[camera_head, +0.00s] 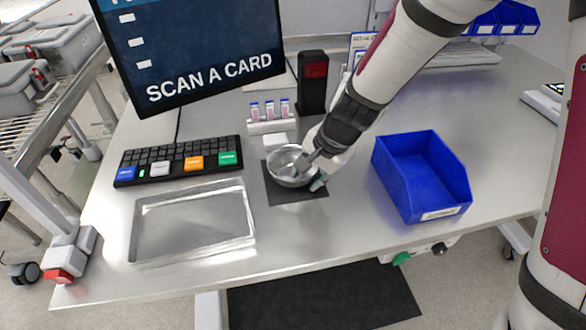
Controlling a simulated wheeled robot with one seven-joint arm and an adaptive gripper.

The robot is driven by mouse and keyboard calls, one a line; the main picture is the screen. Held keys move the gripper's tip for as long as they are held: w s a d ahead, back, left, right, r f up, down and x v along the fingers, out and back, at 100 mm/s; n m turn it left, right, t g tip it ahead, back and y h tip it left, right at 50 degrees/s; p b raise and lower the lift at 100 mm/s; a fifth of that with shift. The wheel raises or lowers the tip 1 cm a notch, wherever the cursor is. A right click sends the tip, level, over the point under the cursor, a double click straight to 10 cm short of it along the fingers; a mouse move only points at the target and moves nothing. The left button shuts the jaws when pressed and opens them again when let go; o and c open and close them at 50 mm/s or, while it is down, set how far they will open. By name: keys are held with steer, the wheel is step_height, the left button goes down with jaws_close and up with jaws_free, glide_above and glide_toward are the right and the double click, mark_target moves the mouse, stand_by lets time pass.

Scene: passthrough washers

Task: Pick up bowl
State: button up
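A shiny metal bowl (283,172) sits upright on a small dark square mat (290,196) near the middle of the steel table. My gripper (312,172) reaches down from the upper right to the bowl's right side. One finger shows at or over the bowl's inner right side, and a greenish fingertip shows just outside the right rim. The fingers appear to straddle the rim, but whether they press on it cannot be told. The gripper hides part of the bowl's right rim.
A keyboard (180,160) is behind the tray. A monitor (195,45), a vial rack (270,123) and a black device with a red window (313,85) stand behind the bowl.

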jaws_close()
steer(key=shift+r, duration=0.15)
steer(key=shift+r+p, duration=1)
steer(key=shift+r, duration=0.1)
